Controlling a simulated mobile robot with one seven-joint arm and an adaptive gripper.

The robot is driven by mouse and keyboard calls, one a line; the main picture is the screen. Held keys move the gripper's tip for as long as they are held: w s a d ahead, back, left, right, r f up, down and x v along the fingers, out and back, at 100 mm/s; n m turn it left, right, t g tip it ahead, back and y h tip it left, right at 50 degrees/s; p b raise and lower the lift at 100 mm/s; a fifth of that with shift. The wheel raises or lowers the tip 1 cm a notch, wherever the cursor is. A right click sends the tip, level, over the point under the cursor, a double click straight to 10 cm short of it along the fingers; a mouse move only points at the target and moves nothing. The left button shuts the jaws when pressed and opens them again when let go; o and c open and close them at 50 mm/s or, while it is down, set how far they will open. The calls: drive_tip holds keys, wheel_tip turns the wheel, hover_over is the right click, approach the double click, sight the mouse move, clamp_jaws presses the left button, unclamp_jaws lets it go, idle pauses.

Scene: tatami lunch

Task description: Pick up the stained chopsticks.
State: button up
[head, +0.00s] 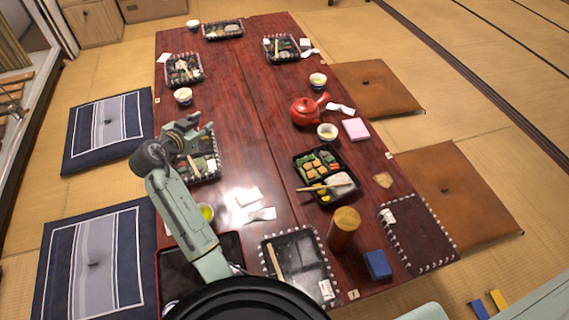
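Several pairs of light wooden chopsticks lie on the low red table (255,120). One pair (274,262) lies at the left side of the front tray (263,265). Another pair (318,187) lies across the black food tray (299,170) at the right. A third pair (193,166) shows in the left-hand tray (217,168), just below my gripper in the picture. Stains are too small to make out on any pair. My gripper (206,131) is over the table's left side, seen from behind and apart from the chopsticks at the front. Whether its fingers are open is unclear.
A red teapot (304,111), tea cups (327,132), a brown cylinder (343,230), a blue box (377,264) and a pink block (356,129) stand at the right. White napkins (249,197) lie near the middle. Floor cushions (108,130) flank the table.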

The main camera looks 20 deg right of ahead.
drive_tip(key=s+d+f+m+g+h, duration=0.25)
drive_tip(key=s+d+f, duration=0.2)
drive_tip(key=d, duration=0.25)
drive_tip(key=s+d+f+m+g+h, duration=0.1)
drive_tip(key=s+d+f+m+g, duration=0.2)
drive_tip(key=d+f, duration=0.35)
drive_tip(key=m+g+h+b, duration=0.2)
drive_tip(key=m+g, duration=0.2)
drive_tip(key=g, duration=0.3)
approach(324, 187)
drive_tip(key=x, duration=0.4)
drive_tip(key=shift+d+r, duration=0.1)
drive_tip(key=shift+r, duration=0.15)
drive_tip(key=shift+b+x, duration=0.4)
drive_tip(key=shift+x, duration=2.35)
drive_tip(key=shift+w+f, duration=0.1)
drive_tip(key=shift+f, duration=0.15)
drive_tip(key=shift+c, duration=0.5)
drive_tip(key=shift+f, duration=0.15)
clamp_jaws()
